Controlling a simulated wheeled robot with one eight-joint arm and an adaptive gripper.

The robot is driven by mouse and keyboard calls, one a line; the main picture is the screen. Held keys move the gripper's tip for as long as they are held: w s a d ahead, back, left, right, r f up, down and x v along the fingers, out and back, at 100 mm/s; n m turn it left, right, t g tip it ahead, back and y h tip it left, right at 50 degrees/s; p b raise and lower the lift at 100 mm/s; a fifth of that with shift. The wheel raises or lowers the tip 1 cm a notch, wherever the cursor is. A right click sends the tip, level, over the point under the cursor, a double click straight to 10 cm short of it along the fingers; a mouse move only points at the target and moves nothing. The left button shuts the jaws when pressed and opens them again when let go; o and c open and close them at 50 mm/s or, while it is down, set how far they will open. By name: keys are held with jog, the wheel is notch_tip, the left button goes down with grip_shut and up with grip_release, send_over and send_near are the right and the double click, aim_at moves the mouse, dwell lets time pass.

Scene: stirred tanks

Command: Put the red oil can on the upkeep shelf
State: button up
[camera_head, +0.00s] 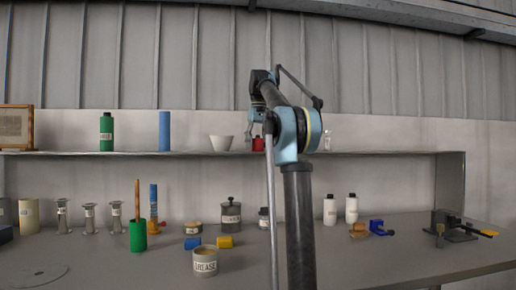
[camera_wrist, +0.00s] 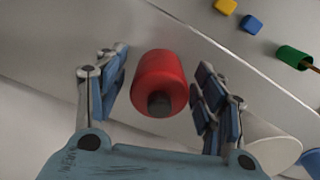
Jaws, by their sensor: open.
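The red oil can (camera_head: 258,144) stands on the upper shelf (camera_head: 190,153), to the right of a white bowl; my gripper and arm partly hide it in the head view. In the wrist view the red can (camera_wrist: 165,75) is seen from above, with its dark cap towards me. My gripper (camera_wrist: 158,88) is open, one finger on each side of the can. Gaps show between the fingers and the can. In the head view my gripper (camera_head: 257,128) is just above the can. I see no label marking the upkeep shelf.
The white bowl (camera_head: 221,143) stands close to the left of the can, beside my right finger in the wrist view (camera_wrist: 270,155). A blue cylinder (camera_head: 165,131) and a green bottle (camera_head: 106,131) stand further left. Several containers crowd the bench below.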

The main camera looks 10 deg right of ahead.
jog(key=shift+r, duration=3.55)
